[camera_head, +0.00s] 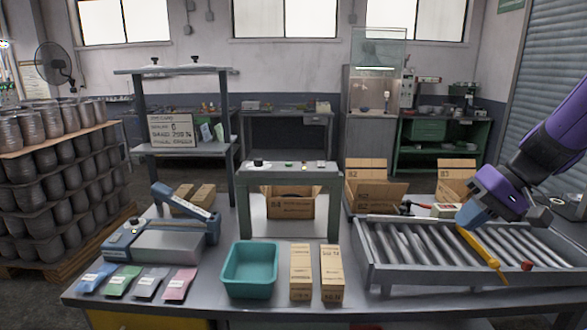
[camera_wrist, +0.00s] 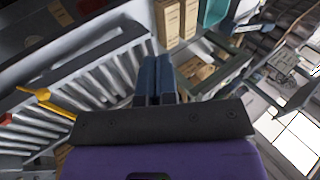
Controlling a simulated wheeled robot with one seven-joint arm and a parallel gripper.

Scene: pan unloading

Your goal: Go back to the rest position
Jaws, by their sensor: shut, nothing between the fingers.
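My gripper (camera_head: 472,213) is at the end of my purple arm on the right in the head view, above the roller conveyor (camera_head: 362,262). In the wrist view my gripper's two blue-grey fingers (camera_wrist: 157,72) are together, with nothing seen between them. A yellow-orange tool (camera_head: 484,255) lies on the rollers below and beside my gripper in the head view. It also shows at the left of the wrist view (camera_wrist: 45,102). Whether the fingers touch the tool cannot be told from the head view.
A teal bin (camera_head: 250,268) and two upright tan boxes (camera_head: 300,272) stand at the table's front. A sealer (camera_head: 155,245) and several coloured pouches (camera_head: 122,281) are at the left. A grey-green raised shelf (camera_head: 288,176) stands mid-table. Open cartons (camera_head: 380,192) are behind the conveyor.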

